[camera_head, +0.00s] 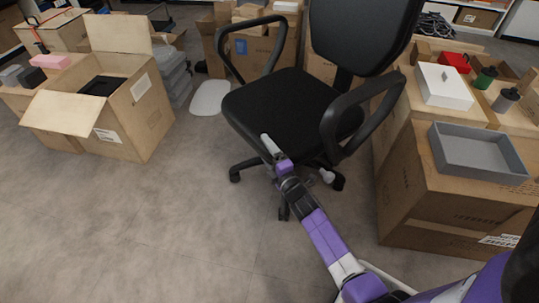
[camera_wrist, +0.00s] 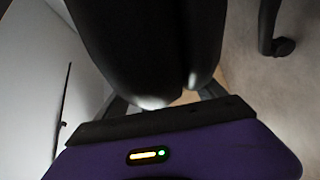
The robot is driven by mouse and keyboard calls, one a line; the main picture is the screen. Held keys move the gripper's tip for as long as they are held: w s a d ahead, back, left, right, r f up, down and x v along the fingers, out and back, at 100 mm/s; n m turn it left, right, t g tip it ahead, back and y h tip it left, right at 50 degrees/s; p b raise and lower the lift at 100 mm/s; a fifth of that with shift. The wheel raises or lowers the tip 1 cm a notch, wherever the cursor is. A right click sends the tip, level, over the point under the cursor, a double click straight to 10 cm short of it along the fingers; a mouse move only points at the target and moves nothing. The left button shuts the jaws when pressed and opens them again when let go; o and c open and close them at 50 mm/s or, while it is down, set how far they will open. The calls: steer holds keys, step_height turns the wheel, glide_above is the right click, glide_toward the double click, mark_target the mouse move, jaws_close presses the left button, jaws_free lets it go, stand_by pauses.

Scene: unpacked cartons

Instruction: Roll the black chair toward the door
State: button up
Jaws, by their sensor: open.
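The black office chair (camera_head: 290,105) stands upright on its wheeled base at the upper middle of the head view. It has a padded seat, two loop armrests and a backrest cut off by the top edge. My gripper (camera_head: 280,160) is open at the front edge of the seat, low and overlapping the base in the picture. In the wrist view a dark shape, seemingly part of the chair, fills the space ahead of my gripper (camera_wrist: 165,130). A caster of the chair (camera_wrist: 280,46) shows at upper right there. I cannot tell whether my gripper touches the chair. No door is visible.
Cartons crowd the right side, with a grey tray (camera_head: 480,155) and a white box (camera_head: 443,86) on top. An open carton (camera_head: 135,110) stands at left. A pale flat item (camera_head: 210,97) lies left of the chair. The front-left floor (camera_head: 130,230) is clear.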

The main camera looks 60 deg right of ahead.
jaws_close()
stand_by(0.3)
steer(key=shift+s+a, duration=0.1)
